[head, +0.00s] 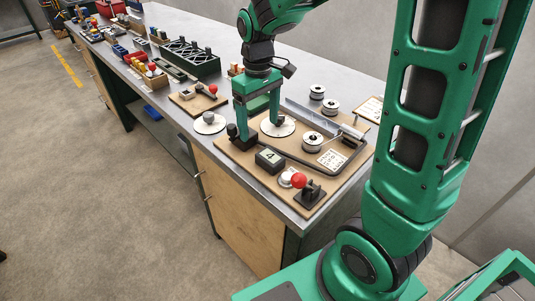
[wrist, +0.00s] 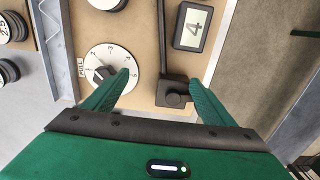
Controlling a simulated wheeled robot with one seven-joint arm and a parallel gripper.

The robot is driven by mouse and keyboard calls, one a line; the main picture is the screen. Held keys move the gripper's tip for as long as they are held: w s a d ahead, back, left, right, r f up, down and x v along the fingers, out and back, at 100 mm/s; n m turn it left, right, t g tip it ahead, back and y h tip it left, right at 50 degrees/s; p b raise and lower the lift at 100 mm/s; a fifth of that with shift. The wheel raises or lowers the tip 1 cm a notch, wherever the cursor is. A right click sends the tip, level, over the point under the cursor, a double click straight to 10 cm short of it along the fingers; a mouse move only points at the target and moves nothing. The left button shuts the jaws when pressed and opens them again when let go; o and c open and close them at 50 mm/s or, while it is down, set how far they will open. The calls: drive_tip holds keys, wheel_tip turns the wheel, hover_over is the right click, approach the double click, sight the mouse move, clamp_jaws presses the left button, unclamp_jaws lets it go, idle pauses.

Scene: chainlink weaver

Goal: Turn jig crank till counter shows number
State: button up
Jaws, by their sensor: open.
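The counter (head: 270,160) is a dark box on the brown jig board (head: 231,151); its display (wrist: 193,27) reads 4 in the wrist view. A dark bar (wrist: 163,45) runs beside it to a black block with a round top (wrist: 173,92). I cannot tell for sure whether this is the crank. My gripper (head: 258,138) is open, pointing down over the board. In the wrist view its fingertips (wrist: 160,78) are on either side of the bar, with the left one overlapping the edge of a numbered white dial (wrist: 98,62). Contact is unclear.
A red ball knob (head: 299,181) stands at the board's front corner. Pale spools (head: 312,139) and a printed card (head: 332,159) lie on the right. A smaller board (head: 185,103) and a dark rack (head: 190,58) stand farther along the bench. The floor at left is clear.

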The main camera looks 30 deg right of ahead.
wheel_tip(320, 180, up, 7)
idle(0.6)
drive_tip(key=shift+d, duration=0.1)
drive_tip(key=s+d+f+m, duration=0.2)
drive_tip(key=s+d+m, duration=0.3)
drive_tip(key=s, duration=0.7)
drive_tip(key=s+d+f+m, duration=0.2)
drive_tip(key=s+d+m, duration=0.3)
drive_tip(key=s+d, duration=0.4)
drive_tip(key=s, duration=0.4)
drive_tip(key=shift+s+d+f, duration=0.15)
drive_tip(key=shift+d+f, duration=0.15)
drive_tip(key=shift+f, duration=0.1)
